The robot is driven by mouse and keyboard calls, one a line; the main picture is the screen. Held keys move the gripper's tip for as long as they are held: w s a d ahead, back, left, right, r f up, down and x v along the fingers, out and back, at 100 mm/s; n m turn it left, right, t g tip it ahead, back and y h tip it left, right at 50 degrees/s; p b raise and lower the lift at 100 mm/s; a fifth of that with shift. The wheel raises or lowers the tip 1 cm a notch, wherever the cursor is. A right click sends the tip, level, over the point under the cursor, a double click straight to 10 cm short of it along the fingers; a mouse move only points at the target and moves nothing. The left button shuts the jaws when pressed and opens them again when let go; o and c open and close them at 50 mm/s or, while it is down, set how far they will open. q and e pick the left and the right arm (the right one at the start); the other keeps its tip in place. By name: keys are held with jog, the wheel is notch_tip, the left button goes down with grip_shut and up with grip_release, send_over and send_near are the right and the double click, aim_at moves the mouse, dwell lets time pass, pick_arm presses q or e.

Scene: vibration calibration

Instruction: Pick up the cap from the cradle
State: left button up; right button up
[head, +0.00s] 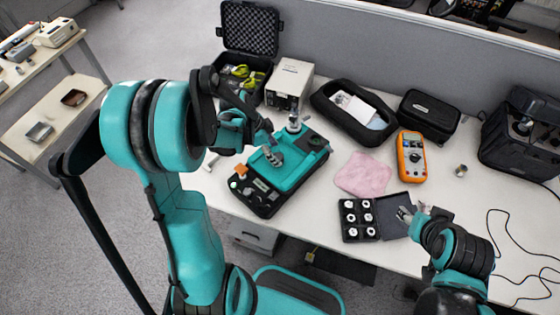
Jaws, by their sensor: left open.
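My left gripper (273,153) is open, with its grey fingertips over the teal top of a black-based device (290,172) on the table. I cannot tell whether they touch anything there. A silver upright cylinder (293,124) stands at the back of this device, just beyond the gripper. I cannot make out for sure which part is the cradle or the cap; my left gripper and forearm cover part of the device. My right gripper (411,211) is low at the right, beside an open black case (385,216) with several white round pieces. Its opening is too small to judge.
A pink cloth (363,175), an orange multimeter (411,157) and a small metal piece (461,171) lie to the right. A white box (289,83), an open foam-lined case (249,35) and black cases (430,112) stand along the grey partition. Cables lie at the far right.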

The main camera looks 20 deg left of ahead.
aim_at(278, 156)
pick_arm(q)
jog(key=x, duration=0.1)
jog(key=b+x, duration=0.1)
jog(key=x, duration=0.2)
jog(key=shift+a+f+b, duration=0.2)
jog(key=shift+f+b, duration=0.1)
jog(key=shift+b, duration=0.1)
jog(key=shift+r, duration=0.1)
jog(key=shift+c, duration=0.4)
jog(key=c, duration=1.2)
jog(key=shift+r, duration=0.1)
